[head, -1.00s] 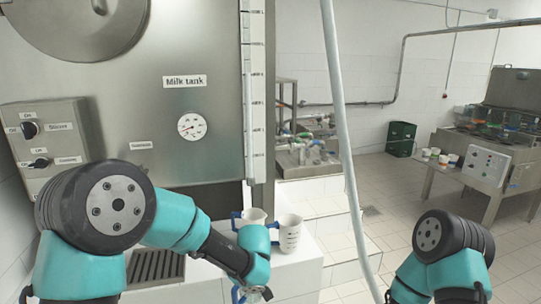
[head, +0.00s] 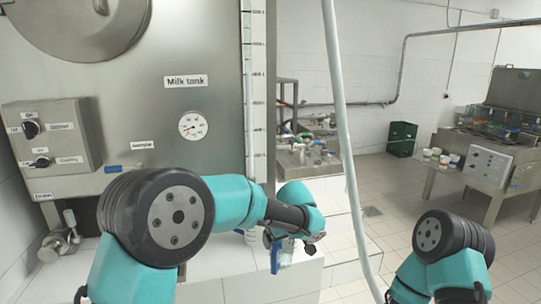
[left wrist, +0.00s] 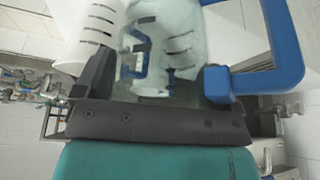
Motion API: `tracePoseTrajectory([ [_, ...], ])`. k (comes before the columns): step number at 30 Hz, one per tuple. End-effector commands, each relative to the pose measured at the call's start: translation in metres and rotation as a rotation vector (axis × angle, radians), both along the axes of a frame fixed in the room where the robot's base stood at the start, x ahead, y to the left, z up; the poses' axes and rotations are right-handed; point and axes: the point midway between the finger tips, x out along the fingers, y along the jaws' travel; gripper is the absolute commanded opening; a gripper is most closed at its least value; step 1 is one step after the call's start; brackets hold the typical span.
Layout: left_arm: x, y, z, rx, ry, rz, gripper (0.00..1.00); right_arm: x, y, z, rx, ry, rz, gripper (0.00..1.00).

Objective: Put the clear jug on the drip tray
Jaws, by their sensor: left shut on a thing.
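My left gripper (head: 280,238) is shut on the clear jug (head: 285,255) and holds it by the white ledge. The jug has a blue handle, which shows below the gripper. In the left wrist view the clear jug (left wrist: 170,45) fills the upper middle between the dark jaws, its blue handle at the right. The drip tray is hidden behind my left arm in the head view. My right arm shows at the lower right, but its gripper is out of view.
A white jug (left wrist: 90,30) shows close beside the clear one in the left wrist view. The steel milk tank (head: 170,110) stands behind my left arm. A pale hose (head: 342,130) hangs right of the left gripper. White steps and tiled floor lie to the right.

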Motion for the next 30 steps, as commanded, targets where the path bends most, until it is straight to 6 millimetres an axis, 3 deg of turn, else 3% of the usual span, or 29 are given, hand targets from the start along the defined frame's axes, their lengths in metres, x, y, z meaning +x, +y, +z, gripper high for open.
tracePoseTrajectory([
  [13,0.014,-0.033,0.041,-0.001,-0.002,0.079,0.65,0.000,0.000,0.000,0.000,0.000,0.000,0.43],
  [30,0.016,-0.036,0.048,0.000,0.000,0.090,0.65,0.000,0.000,0.000,0.000,0.000,0.000,0.43],
])
